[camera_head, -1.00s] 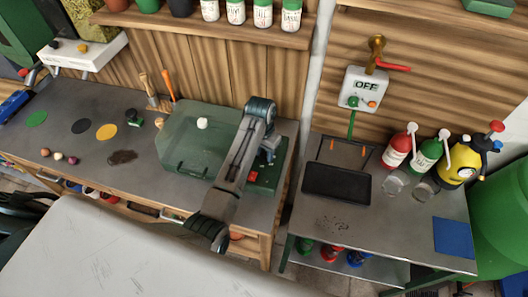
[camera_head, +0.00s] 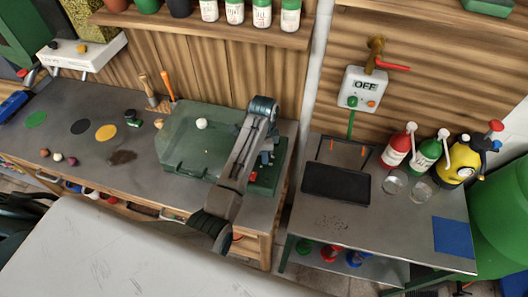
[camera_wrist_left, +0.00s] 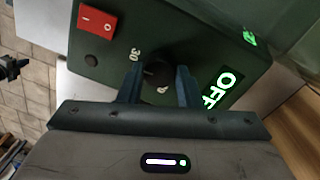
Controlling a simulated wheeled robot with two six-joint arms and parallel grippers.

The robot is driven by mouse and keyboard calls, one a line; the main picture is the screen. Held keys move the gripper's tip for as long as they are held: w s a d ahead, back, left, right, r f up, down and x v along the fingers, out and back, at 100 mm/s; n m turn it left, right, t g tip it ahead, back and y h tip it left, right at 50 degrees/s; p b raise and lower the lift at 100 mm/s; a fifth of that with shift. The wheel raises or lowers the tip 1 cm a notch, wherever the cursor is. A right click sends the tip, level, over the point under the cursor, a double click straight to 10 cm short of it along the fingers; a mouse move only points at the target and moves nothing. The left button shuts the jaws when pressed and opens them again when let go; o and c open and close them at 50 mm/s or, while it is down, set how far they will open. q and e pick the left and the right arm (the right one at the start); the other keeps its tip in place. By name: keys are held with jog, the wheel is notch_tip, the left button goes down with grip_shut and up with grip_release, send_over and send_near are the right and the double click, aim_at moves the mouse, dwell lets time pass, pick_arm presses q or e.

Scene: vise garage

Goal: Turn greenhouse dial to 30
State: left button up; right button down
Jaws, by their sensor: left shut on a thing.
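The greenhouse (camera_head: 185,140) is a translucent green box on the left workbench, with a dark green control box at its right end. In the left wrist view, that control box (camera_wrist_left: 110,65) carries a red rocker switch (camera_wrist_left: 97,20), a black dial (camera_wrist_left: 157,74) with a "30" mark beside it, and a display (camera_wrist_left: 222,88) reading "OFF" in green. My left gripper (camera_wrist_left: 158,73) is shut on the dial, one finger on each side. The fingers partly cover the dial, and I cannot read its setting. In the head view my left arm hides the dial. My right gripper is not in view.
A wall box (camera_head: 364,89) reading "OFF" hangs below a brass tap with a red handle. A black tray (camera_head: 337,184), spray bottles and glass jars stand on the right table. Coloured discs and small balls lie on the workbench's left part.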

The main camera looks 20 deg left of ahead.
pick_arm(q)
jog(key=shift+m, duration=0.8)
jog(key=o, duration=1)
jog(key=shift+c, duration=0.2)
